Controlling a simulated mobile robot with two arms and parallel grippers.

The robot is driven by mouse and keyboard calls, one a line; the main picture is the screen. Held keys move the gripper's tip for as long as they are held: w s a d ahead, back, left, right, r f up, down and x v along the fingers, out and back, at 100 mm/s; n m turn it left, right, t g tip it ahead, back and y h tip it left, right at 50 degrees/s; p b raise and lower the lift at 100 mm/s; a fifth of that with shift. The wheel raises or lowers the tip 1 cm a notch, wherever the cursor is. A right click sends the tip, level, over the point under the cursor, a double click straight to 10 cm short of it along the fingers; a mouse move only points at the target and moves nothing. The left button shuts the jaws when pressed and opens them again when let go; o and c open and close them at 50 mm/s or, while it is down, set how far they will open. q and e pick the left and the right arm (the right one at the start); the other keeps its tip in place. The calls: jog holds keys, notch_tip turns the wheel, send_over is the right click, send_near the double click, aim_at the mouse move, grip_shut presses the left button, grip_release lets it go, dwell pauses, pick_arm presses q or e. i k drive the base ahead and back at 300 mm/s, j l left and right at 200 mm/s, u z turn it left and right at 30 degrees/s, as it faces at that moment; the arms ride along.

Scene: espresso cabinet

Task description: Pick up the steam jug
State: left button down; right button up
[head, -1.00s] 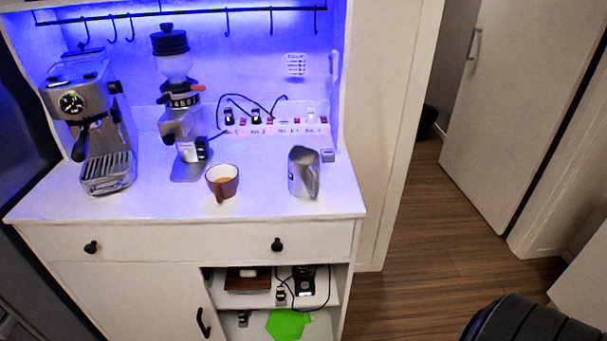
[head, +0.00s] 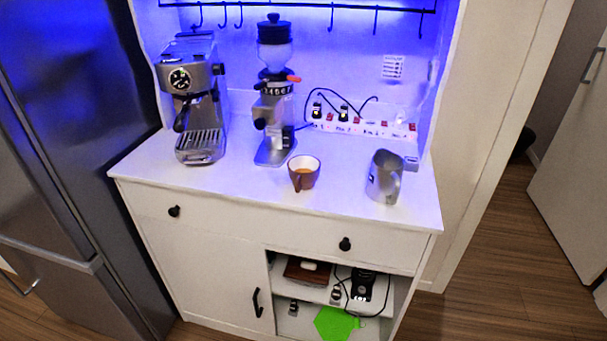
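The steam jug (head: 382,178) is a silver metal pitcher in the head view. Neither of my grippers is in view.
A brown cup (head: 304,173) stands left of the jug. A coffee grinder (head: 274,100) and an espresso machine (head: 192,100) stand further left. A power strip (head: 365,126) lies behind the jug. A fridge (head: 70,150) flanks the cabinet at left; wooden floor (head: 490,260) is open at right.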

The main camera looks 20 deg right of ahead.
aim_at(383, 187)
jog(key=i+j, duration=0.25)
jog(key=i, duration=0.2)
jog(key=i+j+z, duration=0.15)
jog(key=z, duration=0.25)
jog(key=i+j+z, duration=0.25)
jog(key=z, duration=0.15)
jog(key=i+j+z, duration=0.25)
jog(key=z, duration=0.15)
